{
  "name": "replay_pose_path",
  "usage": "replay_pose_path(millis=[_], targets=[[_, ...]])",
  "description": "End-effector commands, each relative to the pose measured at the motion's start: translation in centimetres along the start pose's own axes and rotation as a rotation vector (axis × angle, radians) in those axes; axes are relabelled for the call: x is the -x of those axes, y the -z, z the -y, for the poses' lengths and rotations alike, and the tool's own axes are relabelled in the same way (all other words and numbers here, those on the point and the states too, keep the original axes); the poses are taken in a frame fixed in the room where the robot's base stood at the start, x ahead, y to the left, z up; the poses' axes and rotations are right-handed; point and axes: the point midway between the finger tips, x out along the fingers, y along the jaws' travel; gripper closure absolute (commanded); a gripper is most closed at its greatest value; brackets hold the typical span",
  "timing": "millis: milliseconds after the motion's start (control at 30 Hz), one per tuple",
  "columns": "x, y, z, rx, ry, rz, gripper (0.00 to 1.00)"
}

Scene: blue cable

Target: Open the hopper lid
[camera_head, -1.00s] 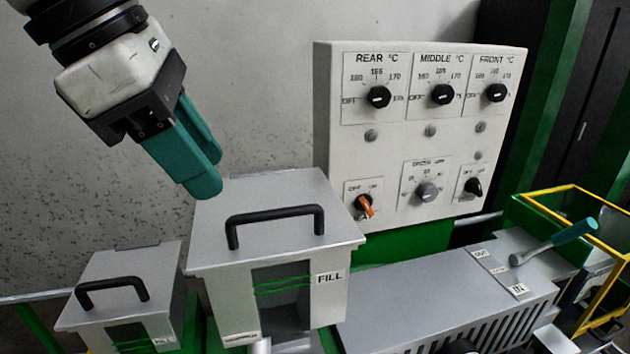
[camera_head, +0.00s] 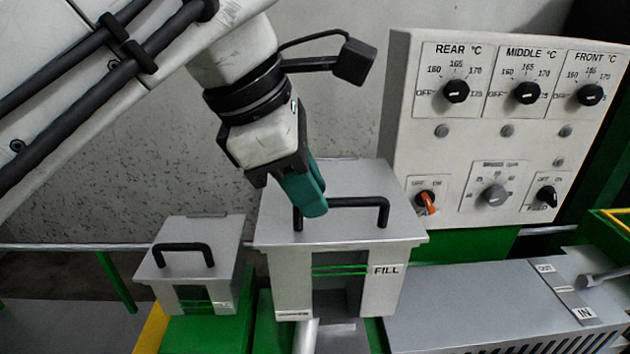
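The larger hopper (camera_head: 285,270) is a grey metal box with a FILL label and a window with green lines on its front. Its flat lid (camera_head: 345,178) is closed and carries a black bar handle (camera_head: 362,202). My gripper (camera_head: 314,212) has teal fingers and points down at the left end of this handle. The fingers overlap the handle's left part in the picture. I cannot tell whether they touch it, or how far apart they are. A smaller hopper (camera_head: 165,287) with a black handle (camera_head: 182,249) on its closed lid stands to the left.
A white control panel (camera_head: 408,140) with temperature dials and an orange switch (camera_head: 428,203) stands right of the hopper. A grey slotted housing (camera_head: 450,300) with IN and OUT labels lies at the lower right. A wall is behind.

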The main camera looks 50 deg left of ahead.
Motion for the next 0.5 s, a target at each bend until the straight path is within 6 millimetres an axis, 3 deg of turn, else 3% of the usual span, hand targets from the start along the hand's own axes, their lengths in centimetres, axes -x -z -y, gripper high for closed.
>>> replay_pose_path(millis=[200, 500], targets=[[0.02, 0.00, -0.01, 0.000, 0.000, 0.000, 1.00], [0.03, 0.00, -0.01, 0.000, 0.000, 0.000, 1.00]])
